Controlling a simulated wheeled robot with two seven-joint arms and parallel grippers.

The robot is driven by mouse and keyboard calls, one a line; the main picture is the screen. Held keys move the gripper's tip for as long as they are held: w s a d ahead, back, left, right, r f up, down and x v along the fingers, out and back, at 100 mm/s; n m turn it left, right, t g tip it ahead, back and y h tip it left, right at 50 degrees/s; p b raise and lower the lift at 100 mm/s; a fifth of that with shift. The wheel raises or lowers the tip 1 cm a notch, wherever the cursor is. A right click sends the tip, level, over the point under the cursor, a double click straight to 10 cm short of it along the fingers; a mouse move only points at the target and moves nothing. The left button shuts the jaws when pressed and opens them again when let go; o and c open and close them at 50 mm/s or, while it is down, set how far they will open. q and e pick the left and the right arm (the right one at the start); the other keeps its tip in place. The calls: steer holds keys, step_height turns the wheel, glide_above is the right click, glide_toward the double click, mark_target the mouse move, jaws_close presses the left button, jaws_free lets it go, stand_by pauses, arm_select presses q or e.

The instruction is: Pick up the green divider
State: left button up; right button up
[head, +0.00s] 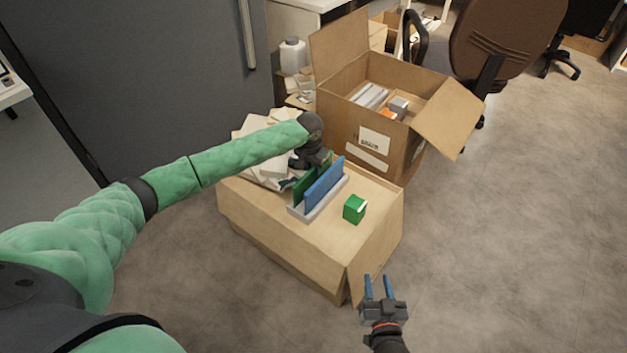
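The green divider (303,187) stands upright in a pale grey holder (321,210) on the closed carton, beside a blue divider (325,186). The blue divider hides part of it. My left gripper (309,163) is at the upper back end of the green divider, pointing down. Its fingers are mostly hidden, so I cannot tell whether they touch or grip it. My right gripper (377,287) is open and empty, with two blue fingers apart, low in front of the carton's near right corner.
A small green box (354,209) sits right of the holder on the closed carton (270,228). An open carton (365,140) with items inside stands behind. An office chair (500,45) is at back right. Floor on the right is clear.

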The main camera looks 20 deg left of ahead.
arm_select(q)
steer(key=shift+f, duration=0.35)
arm_select(e)
steer(key=shift+w+r, duration=0.2)
steer(key=shift+r, duration=0.55)
arm_select(q)
jaws_close()
steer(key=shift+r, duration=0.1)
